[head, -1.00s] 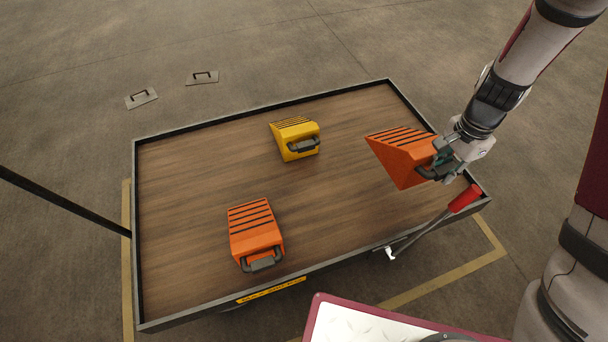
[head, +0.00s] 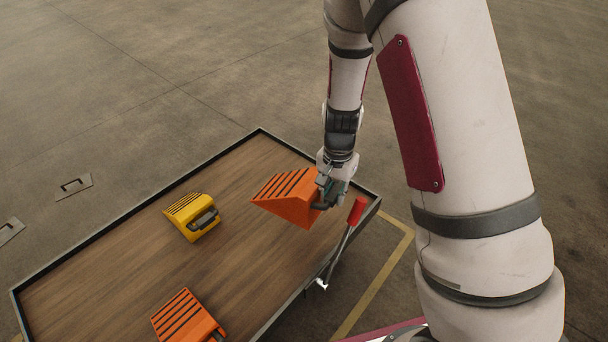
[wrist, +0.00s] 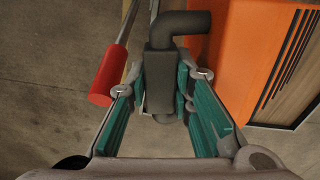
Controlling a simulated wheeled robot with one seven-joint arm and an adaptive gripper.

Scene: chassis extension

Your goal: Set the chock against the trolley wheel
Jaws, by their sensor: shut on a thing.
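An orange chock (head: 285,196) with black stripes is held by my gripper (head: 328,186) above the right part of the trolley deck (head: 140,240). In the wrist view my gripper (wrist: 165,90) is shut with its teal pads on the chock's dark grey handle (wrist: 160,75), and the orange body (wrist: 235,60) shows beyond to the right. A second orange chock (head: 188,318) lies on the deck near the bottom edge, partly cut off. A yellow chock (head: 192,215) lies on the deck at the middle left. The trolley wheels are not in view.
A lever with a red grip (head: 356,211) stands at the trolley's right side, close to my gripper; its red grip also shows in the wrist view (wrist: 108,75). A yellow floor line (head: 385,270) runs right of the trolley. Open concrete floor (head: 150,60) lies behind.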

